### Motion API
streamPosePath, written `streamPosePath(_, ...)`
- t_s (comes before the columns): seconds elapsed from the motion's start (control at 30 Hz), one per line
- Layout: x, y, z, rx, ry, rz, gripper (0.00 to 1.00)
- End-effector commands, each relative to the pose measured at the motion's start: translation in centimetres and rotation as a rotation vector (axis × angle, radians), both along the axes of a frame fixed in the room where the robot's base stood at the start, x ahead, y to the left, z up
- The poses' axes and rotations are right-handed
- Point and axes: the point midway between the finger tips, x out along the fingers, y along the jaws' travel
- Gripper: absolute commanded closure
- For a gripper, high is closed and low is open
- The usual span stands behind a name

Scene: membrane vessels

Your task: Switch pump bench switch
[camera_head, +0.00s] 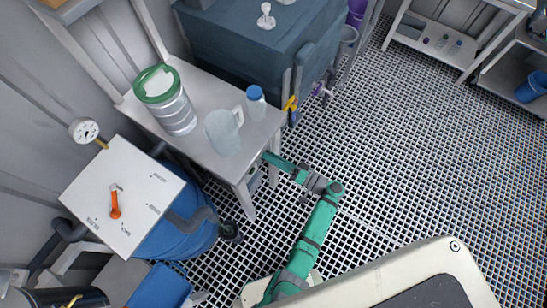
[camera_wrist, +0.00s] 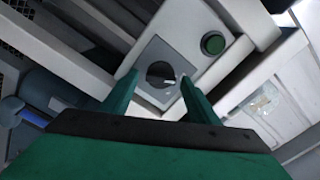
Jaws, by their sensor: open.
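A light panel (camera_wrist: 180,40) fills the middle of the wrist view. It bears a grey square plate with a dark round switch knob (camera_wrist: 161,72) and a round green button (camera_wrist: 213,43) to its upper right. My gripper (camera_wrist: 160,79) is open, its two green fingers on either side of the knob in the picture. I cannot tell whether they touch it. In the head view my green gripper (camera_head: 268,158) is at the front right edge of the bench (camera_head: 200,85), low beside its leg. The knob cannot be made out there.
On the bench stand a green-rimmed container (camera_head: 172,110), a translucent jug (camera_head: 222,133) and a blue-capped bottle (camera_head: 256,103). A white box with an orange handle (camera_head: 115,205) is at left. A dark blue-grey tank (camera_head: 250,45) stands behind. The grating floor (camera_head: 420,150) at right is clear.

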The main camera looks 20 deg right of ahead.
Motion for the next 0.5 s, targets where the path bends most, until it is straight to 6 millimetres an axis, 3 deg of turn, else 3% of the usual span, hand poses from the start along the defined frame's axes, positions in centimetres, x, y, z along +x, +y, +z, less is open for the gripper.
streamPosePath(0.07, -0.01, -0.01, 0.00, 0.000, 0.000, 0.000, 0.48)
streamPosePath(0.23, -0.02, -0.02, -0.01, 0.000, 0.000, 0.000, 0.87)
streamPosePath(0.5, -0.03, -0.03, -0.03, 0.013, 0.011, 0.000, 0.86)
